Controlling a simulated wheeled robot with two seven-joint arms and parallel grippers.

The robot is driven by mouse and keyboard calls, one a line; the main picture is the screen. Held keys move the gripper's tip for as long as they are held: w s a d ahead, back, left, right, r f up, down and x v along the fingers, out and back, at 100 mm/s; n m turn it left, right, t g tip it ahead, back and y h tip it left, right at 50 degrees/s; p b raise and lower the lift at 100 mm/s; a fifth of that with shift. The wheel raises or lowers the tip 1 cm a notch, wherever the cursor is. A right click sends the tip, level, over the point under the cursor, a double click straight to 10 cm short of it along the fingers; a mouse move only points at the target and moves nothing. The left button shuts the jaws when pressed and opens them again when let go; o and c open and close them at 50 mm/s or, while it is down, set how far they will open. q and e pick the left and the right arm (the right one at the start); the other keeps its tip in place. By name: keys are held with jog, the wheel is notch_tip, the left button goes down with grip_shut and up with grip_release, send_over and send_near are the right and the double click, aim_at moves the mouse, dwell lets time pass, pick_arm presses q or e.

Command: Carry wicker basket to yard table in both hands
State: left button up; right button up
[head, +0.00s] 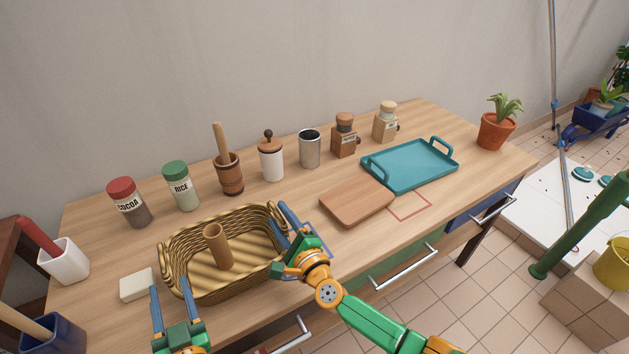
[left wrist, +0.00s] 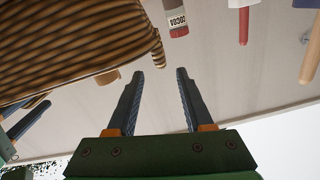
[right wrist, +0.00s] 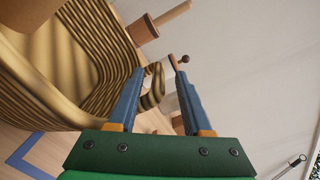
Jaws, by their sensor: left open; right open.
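The wicker basket (head: 200,290) stands on the wooden table (head: 90,225) at the front left, with a brown cylinder (head: 217,247) upright inside. My left gripper (head: 172,287) is open at its near left end; in the left wrist view the basket (left wrist: 65,45) is at upper left, its handle loop (left wrist: 157,52) ahead of the fingers. My right gripper (head: 280,221) is open at the right end; in the right wrist view the handle loop (right wrist: 153,88) shows between the fingers. Contact at either handle is unclear. I cannot tell which surface is the yard table.
A cream block (head: 137,285) lies left of the basket. A wooden board (head: 357,202) and teal tray (head: 410,165) lie to the right. Jars, a mortar (head: 229,175) and grinders line the back. A white surface (head: 560,205) is beyond the table's right end.

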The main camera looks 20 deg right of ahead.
jog(key=shift+s+f, duration=0.1)
jog(key=shift+s, duration=0.3)
jog(key=s+d, duration=0.2)
jog(key=s, duration=0.9)
jog(key=shift+d, duration=0.15)
